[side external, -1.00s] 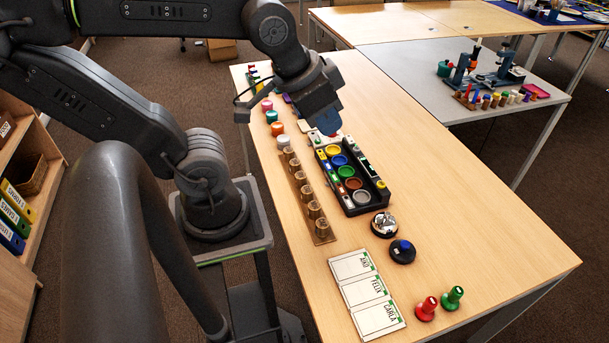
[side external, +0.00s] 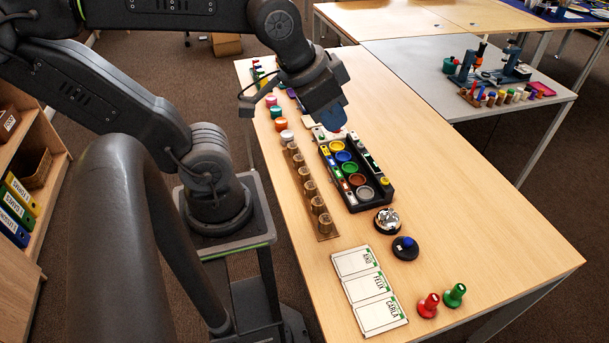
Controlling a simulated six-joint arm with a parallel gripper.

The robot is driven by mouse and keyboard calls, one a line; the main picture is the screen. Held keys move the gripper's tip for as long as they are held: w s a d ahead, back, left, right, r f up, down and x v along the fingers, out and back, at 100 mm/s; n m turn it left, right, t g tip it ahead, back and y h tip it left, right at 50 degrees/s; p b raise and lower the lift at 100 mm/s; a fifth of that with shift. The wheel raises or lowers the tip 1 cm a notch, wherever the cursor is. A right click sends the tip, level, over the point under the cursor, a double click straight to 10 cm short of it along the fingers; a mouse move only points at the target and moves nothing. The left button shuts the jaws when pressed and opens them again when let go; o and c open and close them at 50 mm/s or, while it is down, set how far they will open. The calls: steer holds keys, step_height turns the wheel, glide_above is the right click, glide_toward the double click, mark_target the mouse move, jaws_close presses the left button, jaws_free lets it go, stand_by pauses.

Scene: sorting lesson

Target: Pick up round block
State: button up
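My gripper (side external: 332,120) hangs over the far end of a black tray (side external: 374,201). Its fingertips are too small and dark to tell open from shut. The tray holds a row of round pieces in wells: yellow (side external: 337,146), blue (side external: 344,157), green (side external: 347,169), brown (side external: 356,180) and grey (side external: 365,193). Other rounded pieces stand left of the tray: pink (side external: 271,100), teal (side external: 276,112), orange (side external: 281,124) and white (side external: 287,135). I cannot tell which one is the round block. The area right under my gripper is partly hidden.
The table's right side is clear.

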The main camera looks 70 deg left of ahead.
steer(key=o, duration=1.1)
steer(key=shift+o, duration=0.2)
steer(key=m+g, duration=0.6)
steer(key=m, duration=1)
glide_above(304, 171)
step_height(304, 171, down, 22)
step_height(304, 171, down, 14)
steer(key=shift+w+r, duration=0.1)
